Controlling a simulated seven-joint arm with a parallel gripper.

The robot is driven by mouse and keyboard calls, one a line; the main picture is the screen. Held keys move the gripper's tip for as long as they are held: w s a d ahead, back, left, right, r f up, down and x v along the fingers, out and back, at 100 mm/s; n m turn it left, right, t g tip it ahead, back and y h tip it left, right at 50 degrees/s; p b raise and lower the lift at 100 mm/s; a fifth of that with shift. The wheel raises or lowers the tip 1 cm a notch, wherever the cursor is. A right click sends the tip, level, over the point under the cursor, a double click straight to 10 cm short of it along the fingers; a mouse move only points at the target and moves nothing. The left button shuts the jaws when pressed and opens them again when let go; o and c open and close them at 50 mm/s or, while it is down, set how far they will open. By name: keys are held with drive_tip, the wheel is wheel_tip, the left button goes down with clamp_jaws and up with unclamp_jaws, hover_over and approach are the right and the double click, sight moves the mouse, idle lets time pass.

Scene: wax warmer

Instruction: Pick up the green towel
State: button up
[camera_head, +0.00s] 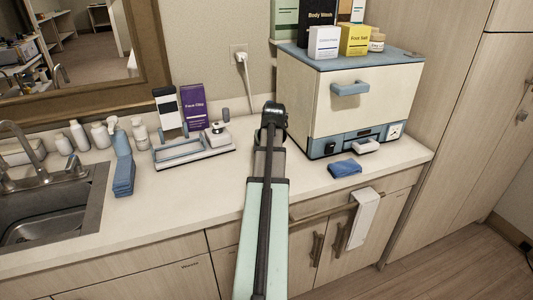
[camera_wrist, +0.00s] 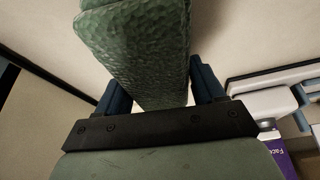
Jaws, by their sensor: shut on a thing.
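The green towel (camera_wrist: 150,45) shows in the wrist view as a textured, folded green block running up from between the fingers. My gripper (camera_wrist: 157,80) is shut on it, with one dark blue finger on each side. The towel's top end runs out of the wrist view. In the head view my arm reaches up the middle of the counter, and neither the green towel nor the fingers can be made out there.
A cream cabinet (camera_head: 345,100) with a blue handle stands right of my arm, boxes on top. A blue folded cloth (camera_head: 345,168) lies before it. A tray (camera_head: 195,158) and a purple box (camera_head: 194,107) stand left. A sink (camera_head: 45,215) is far left.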

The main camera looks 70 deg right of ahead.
drive_tip(key=shift+c, duration=0.9)
